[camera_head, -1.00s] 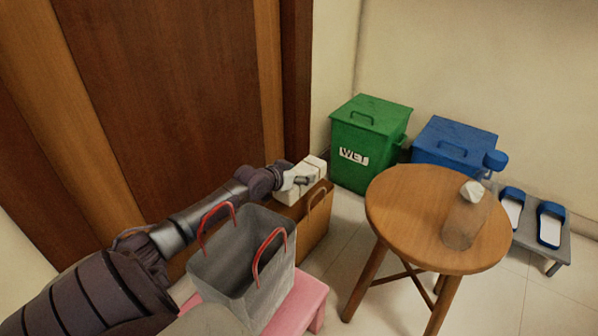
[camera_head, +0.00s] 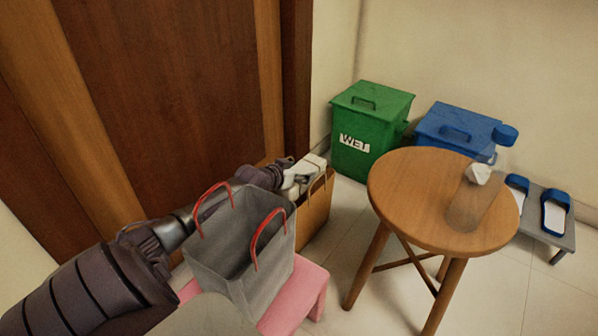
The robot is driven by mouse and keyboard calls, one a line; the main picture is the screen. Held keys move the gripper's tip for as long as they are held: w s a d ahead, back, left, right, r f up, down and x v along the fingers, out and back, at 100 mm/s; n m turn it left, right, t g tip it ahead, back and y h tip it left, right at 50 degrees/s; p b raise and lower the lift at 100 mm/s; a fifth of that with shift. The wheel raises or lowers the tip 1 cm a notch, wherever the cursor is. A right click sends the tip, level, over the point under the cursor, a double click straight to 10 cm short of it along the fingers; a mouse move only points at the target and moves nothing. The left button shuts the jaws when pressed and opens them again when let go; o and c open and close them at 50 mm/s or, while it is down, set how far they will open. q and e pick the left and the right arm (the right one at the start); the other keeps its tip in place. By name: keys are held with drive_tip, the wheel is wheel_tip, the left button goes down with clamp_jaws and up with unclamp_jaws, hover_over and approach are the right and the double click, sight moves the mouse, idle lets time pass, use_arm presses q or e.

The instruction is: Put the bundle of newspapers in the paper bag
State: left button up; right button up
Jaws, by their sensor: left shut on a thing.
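The bundle of newspapers (camera_head: 314,163) is a pale block at the mouth of the brown paper bag (camera_head: 315,216). Its upper end shows above the bag's rim and its lower part is hidden by the bag and my gripper. The bag stands upright on the floor near the door, with a looped handle on its near side. My left gripper (camera_head: 298,179) is shut on the bundle at the bag's opening. Whether the bundle touches the bag's bottom cannot be seen. My right gripper is not in view.
A grey bag (camera_head: 238,256) with red handles stands on a pink stool (camera_head: 312,287), close beside my left arm. Behind are a green WET bin (camera_head: 366,125), a blue bin (camera_head: 452,128) and slippers (camera_head: 554,216) on a grey rack.

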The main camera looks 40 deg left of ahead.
use_arm(q)
drive_tip(key=o, duration=1.7)
drive_tip(key=shift+r, duration=0.1)
drive_tip(key=shift+o, duration=0.5)
drive_tip(key=shift+s, duration=0.15)
drive_tip(key=v, duration=1.1)
drive_tip(key=shift+s+r, duration=0.2)
drive_tip(key=shift+s, duration=0.05)
